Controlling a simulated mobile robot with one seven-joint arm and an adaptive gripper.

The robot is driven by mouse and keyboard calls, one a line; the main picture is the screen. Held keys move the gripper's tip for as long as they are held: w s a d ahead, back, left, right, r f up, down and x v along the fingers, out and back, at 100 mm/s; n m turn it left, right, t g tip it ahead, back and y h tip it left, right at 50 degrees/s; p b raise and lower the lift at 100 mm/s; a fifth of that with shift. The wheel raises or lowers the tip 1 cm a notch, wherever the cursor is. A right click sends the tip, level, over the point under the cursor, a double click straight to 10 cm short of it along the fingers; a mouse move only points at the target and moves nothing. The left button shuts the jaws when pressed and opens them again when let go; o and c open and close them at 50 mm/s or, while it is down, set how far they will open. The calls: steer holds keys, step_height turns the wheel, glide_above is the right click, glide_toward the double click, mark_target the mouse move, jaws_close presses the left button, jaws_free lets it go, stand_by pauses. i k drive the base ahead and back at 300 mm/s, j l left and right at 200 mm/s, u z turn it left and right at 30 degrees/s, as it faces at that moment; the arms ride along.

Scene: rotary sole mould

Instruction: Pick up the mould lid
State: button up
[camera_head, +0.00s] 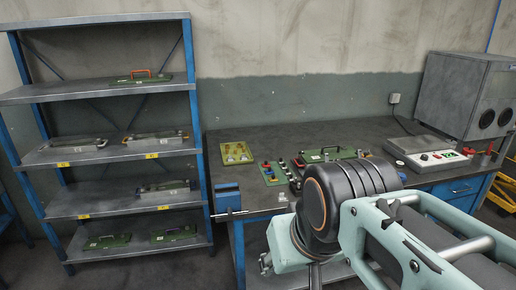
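Several flat plates with bar handles could be the mould lid, and I cannot tell which one is meant. A green plate with a black handle (329,156) lies on the workbench, partly hidden by my arm. A green plate with an orange handle (141,77) lies on the upper shelf. Grey plates with handles (155,137) lie on the shelf below, and green plates (107,241) lie on the bottom shelf. My arm fills the lower right, over the front of the bench. My gripper is not visible.
The blue-framed shelf rack (197,125) stands left of the dark workbench (290,139). The bench holds a yellow-green tray (236,153), small coloured parts (271,172), a blue vise-like device (228,196), a control box (437,156) and a large grey cabinet (452,90). The back middle of the bench is clear.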

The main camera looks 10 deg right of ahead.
mark_target(343, 153)
steer(key=i+l+z, duration=0.5)
steer(key=i+l, duration=0.6)
steer(key=i, duration=0.1)
